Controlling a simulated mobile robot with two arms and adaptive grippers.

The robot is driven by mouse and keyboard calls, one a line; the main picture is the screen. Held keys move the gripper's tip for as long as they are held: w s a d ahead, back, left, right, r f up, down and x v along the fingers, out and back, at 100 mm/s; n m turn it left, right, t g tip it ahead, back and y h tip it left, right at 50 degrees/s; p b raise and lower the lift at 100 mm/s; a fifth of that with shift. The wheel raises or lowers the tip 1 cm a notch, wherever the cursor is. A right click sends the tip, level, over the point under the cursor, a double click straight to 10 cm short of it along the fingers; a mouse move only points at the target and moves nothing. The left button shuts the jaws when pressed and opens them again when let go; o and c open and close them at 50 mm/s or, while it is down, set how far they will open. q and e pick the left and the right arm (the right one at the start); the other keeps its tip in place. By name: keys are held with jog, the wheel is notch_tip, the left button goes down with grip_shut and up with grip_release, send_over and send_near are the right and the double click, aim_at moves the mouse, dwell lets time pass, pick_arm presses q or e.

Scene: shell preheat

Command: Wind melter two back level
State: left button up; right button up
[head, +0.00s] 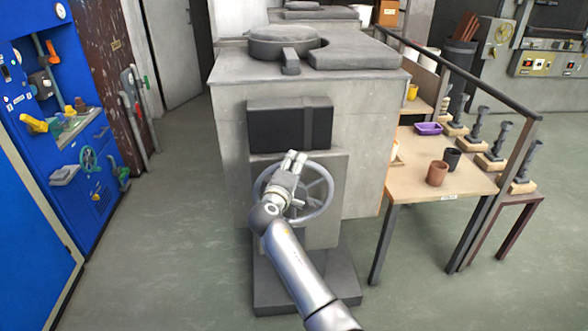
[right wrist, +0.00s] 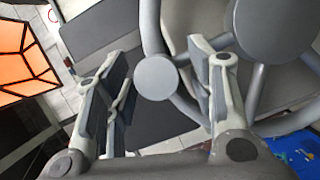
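A grey melter (head: 230,140) stands in the middle of the head view, with a round lid (head: 283,42) on top and a dark box on its front. It looks upright, without visible tilt; no number is readable. A grey handwheel (head: 327,200) is on its front. My right gripper (head: 295,158) is in front of the wheel, over its upper middle. In the right wrist view the wheel's round knob (right wrist: 155,78) shows between my spread fingers. The fingers look apart from it; contact is not visible. My left gripper is out of view.
A wooden table (head: 420,180) with brown and dark cups (head: 437,173) and a purple tray (head: 429,129) stands right of the melter, beside a dark rail. A blue panel (head: 25,180) with tools is at the left. The floor (head: 170,220) between is clear.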

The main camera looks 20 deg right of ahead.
jog(key=shift+a+r, duration=0.1)
jog(key=shift+s+a, duration=0.15)
jog(key=shift+s, duration=0.05)
jog(key=v, duration=0.6)
jog(key=shift+s+a, duration=0.2)
jog(key=shift+s, duration=0.2)
